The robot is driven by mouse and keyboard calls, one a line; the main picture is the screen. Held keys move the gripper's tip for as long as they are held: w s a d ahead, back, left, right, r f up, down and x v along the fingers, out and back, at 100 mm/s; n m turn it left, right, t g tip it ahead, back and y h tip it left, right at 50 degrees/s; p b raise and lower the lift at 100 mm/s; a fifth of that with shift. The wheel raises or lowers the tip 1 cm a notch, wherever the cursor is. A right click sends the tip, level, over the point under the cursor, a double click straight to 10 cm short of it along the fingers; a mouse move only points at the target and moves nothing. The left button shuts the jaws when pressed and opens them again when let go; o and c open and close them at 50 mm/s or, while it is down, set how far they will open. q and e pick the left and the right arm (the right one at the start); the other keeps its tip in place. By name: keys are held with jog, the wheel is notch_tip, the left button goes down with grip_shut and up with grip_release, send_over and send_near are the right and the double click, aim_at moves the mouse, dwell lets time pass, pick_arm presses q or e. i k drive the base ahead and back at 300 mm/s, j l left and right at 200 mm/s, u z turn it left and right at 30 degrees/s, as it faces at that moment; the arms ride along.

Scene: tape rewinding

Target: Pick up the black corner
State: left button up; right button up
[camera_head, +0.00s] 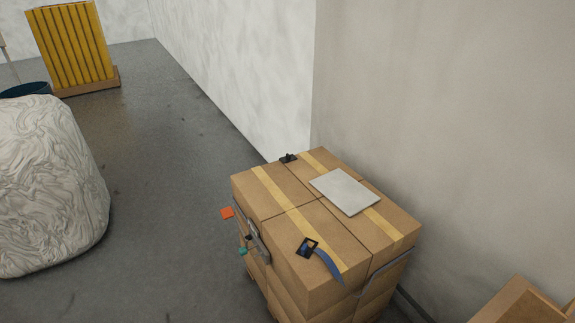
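A small black piece (288,158) sits at the back left edge of the top of a stack of taped cardboard boxes (285,198). It is too small to tell its exact shape. A second black piece (307,247), squarish with blue in it, lies on the front part of the top, touching a blue strap (328,266) that runs to the front edge. I cannot tell which one is the black corner. Neither of my grippers is in view.
A flat light grey sheet (344,191) lies on the boxes. Orange (227,213) and teal (243,251) bits show at the stack's left side. A wall stands behind, a wrapped white bulk (45,190) at left, another carton (520,303) at lower right.

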aim_at(289, 157)
jog(key=i+j, duration=0.15)
jog(key=j, duration=0.25)
jog(key=i+j, duration=0.15)
jog(key=j, duration=0.25)
jog(key=i+j+z, duration=0.1)
jog(key=j, duration=0.25)
jog(key=i+j, duration=0.2)
jog(key=j, duration=0.2)
jog(key=i+j, duration=0.1)
jog(key=j, duration=0.3)
jog(key=i+z, duration=0.05)
